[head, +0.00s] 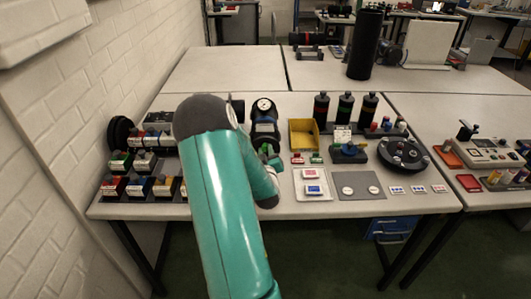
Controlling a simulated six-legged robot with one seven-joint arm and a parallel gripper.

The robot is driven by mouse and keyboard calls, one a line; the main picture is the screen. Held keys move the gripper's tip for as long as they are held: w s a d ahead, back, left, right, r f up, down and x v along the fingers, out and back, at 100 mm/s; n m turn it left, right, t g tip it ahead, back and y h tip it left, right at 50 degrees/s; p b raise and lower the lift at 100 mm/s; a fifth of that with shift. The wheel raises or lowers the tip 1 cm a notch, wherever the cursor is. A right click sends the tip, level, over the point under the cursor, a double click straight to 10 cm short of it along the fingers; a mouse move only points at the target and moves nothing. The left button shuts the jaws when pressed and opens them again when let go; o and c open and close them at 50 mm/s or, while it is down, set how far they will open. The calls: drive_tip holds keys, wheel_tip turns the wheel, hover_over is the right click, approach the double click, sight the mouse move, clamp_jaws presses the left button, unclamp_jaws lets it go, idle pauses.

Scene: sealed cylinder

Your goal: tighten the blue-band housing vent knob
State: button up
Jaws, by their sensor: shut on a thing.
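The blue-band housing (264,129) is a dark upright body with a blue band and a round white-faced gauge (263,104) on top. It stands on the table just right of my teal arm's elbow. My gripper (268,151) shows only as a small green and dark shape at the front foot of this housing, partly behind my forearm. It is shut at the housing's front, where the vent knob is too small and covered to make out. I cannot tell how far the knob is turned.
Another dark part (238,107) is half hidden behind my elbow. A yellow bin (303,134) and several dark bottles (345,108) stand to the right. A white tray (313,184) and grey plate (361,186) lie in front. Coloured boxes (140,161) fill the left.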

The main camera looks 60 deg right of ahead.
drive_tip(key=shift+r+n, duration=0.1)
drive_tip(key=shift+n, duration=2)
drive_tip(key=o, duration=1)
drive_tip(key=v, duration=1.3)
drive_tip(key=shift+s+a, duration=0.2)
drive_tip(key=shift+a, duration=0.15)
drive_tip(key=shift+w, duration=0.1)
